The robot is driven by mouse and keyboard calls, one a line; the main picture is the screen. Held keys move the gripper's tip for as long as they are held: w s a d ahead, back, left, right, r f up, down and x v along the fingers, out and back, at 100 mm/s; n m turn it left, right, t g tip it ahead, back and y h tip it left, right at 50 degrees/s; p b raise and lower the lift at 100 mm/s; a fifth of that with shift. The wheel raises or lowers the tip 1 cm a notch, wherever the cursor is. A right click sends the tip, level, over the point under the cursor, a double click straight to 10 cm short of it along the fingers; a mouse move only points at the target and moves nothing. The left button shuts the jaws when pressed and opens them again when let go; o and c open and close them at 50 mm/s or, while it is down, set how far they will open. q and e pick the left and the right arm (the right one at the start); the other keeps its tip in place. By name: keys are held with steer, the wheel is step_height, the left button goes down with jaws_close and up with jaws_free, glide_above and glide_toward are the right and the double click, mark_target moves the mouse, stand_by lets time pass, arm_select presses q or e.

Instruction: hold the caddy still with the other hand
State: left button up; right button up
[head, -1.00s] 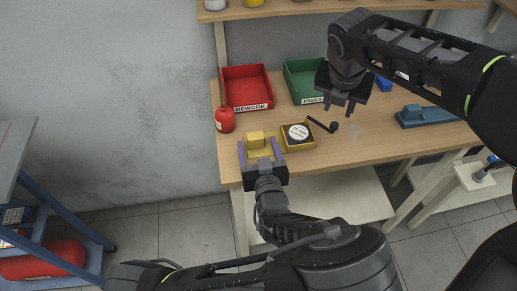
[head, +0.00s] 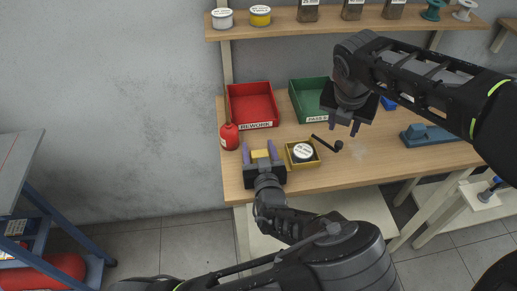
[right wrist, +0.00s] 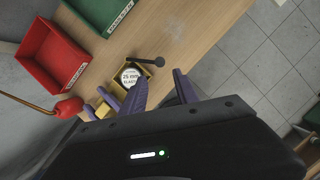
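The yellow caddy (head: 304,165) stands near the front edge of the wooden bench, with a raised yellow block (head: 260,155) on its left.
A black ball-ended tool (head: 328,144) lies beside the tray. A red REWORK bin (head: 251,105) and a green bin (head: 309,100) stand behind. A red bottle (head: 229,136) is left of the caddy. A blue-grey device (head: 430,134) is at the right.

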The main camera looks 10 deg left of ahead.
arm_select(q)
steer(key=c, duration=1.2)
arm_select(e)
steer(key=shift+d, duration=0.1)
steer(key=c, duration=0.5)
steer(key=d+f, duration=0.1)
steer(key=d, duration=0.1)
steer(key=w+d+f+m, duration=0.1)
steer(key=d, duration=0.2)
steer(key=w+d+f+m+g, duration=0.1)
steer(key=d+f, duration=0.1)
steer(key=d, duration=0.1)
steer(key=shift+d+f, duration=0.1)
jaws_close()
steer(key=w+d+f+m+g+y, duration=0.25)
steer(key=d+m+y, duration=0.25)
steer(key=d+m, duration=0.75)
steer(key=w+a+r+m+y, duration=0.1)
steer(key=a+r+m+y, duration=0.2)
steer(key=m, duration=0.8)
steer(key=a+r+t, duration=0.1)
steer(key=a+r, duration=0.1)
steer(key=a, duration=0.1)
steer(key=shift+w+a+r+m, duration=0.25)
steer(key=shift+w+a+m, duration=0.05)
steer(key=shift+m, duration=0.05)
